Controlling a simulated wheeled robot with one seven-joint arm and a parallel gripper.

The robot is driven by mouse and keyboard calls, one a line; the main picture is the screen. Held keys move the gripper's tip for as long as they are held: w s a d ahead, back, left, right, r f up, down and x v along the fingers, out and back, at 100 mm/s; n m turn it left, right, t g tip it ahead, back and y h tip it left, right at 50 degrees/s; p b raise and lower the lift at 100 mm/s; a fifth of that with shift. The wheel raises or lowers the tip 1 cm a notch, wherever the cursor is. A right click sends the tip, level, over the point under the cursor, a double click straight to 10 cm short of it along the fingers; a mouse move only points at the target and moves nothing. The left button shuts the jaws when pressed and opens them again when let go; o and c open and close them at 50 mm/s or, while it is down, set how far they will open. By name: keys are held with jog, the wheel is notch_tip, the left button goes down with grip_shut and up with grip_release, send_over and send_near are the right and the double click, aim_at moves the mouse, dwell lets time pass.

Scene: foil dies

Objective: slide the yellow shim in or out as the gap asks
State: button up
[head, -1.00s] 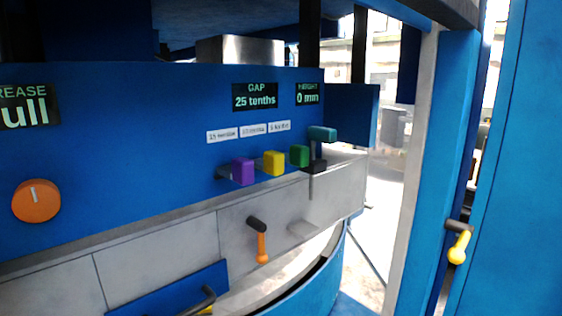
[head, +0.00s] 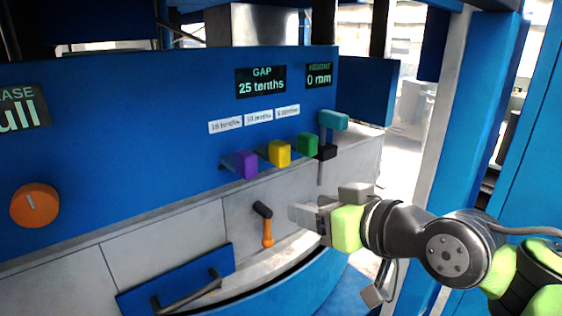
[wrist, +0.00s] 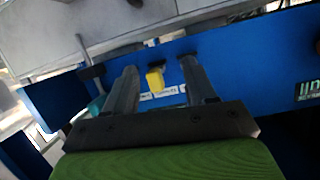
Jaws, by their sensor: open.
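The yellow shim (head: 279,153) is a small block standing out from the blue panel, between the purple shim (head: 246,164) and the green shim (head: 307,145). The GAP display (head: 261,82) reads 25 tenths. My gripper (head: 300,215) is open and empty, below and right of the yellow shim in the head view, apart from it. In the wrist view, the yellow shim (wrist: 155,79) shows between the two open fingers (wrist: 158,66). The green and purple shims are not clear there; the fingers may hide them.
A teal-handled lever (head: 333,120) stands right of the green shim. An orange lever (head: 267,232) hangs below the shims, close left of my gripper. An orange knob (head: 35,204) is at far left. A blue drawer with a bar handle (head: 188,292) is below.

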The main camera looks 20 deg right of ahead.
aim_at(283, 144)
jog(key=d+r+n+t+y+b, duration=0.1)
jog(key=d+r+n+t+y, duration=0.15)
jog(key=d+r, duration=0.25)
jog(key=shift+m+t, duration=0.35)
jog(key=p+x, duration=0.1)
jog(key=x, duration=0.4)
jog(key=p+x, duration=0.2)
jog(key=x, duration=0.3)
jog(key=p+x, duration=0.1)
jog(key=x, duration=0.4)
jog(key=shift+s+a+r+p, duration=0.1)
jog(key=shift+a+r+p, duration=0.15)
jog(key=shift+p, duration=0.1)
jog(key=shift+w+a+f+h, duration=0.1)
jog(key=shift+w+h, duration=0.15)
jog(key=shift+w, duration=0.15)
jog(key=shift+s, duration=0.1)
grip_shut()
